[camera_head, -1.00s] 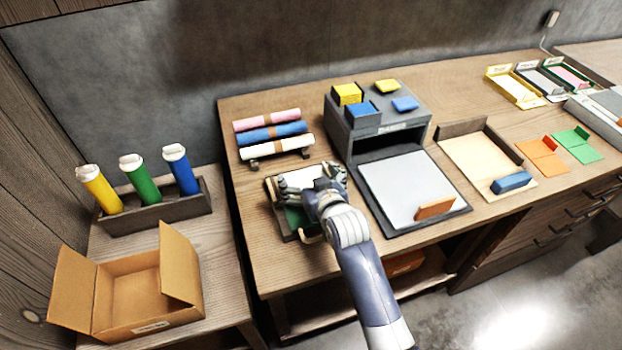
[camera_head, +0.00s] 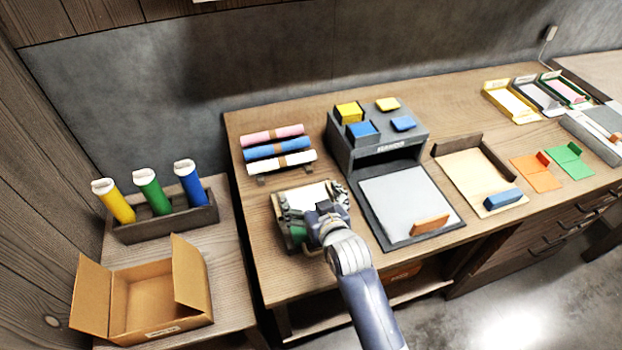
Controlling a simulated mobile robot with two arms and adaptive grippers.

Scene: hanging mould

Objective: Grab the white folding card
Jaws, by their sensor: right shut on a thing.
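The white folding card (camera_head: 308,194) lies in a small wooden tray (camera_head: 277,207) near the left end of the long workbench. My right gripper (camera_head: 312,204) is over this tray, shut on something. The thing in its fingers looks like the white card, though the gripper and wrist hide much of it. A bit of green (camera_head: 298,233) shows in the tray below the gripper. My left gripper is not in view.
Pink, blue and white rolls (camera_head: 278,150) sit on a rack behind the tray. A grey machine (camera_head: 376,140) and its plate (camera_head: 405,200) stand to the right. An open cardboard box (camera_head: 145,300) and coloured tubes (camera_head: 160,198) are on the left table.

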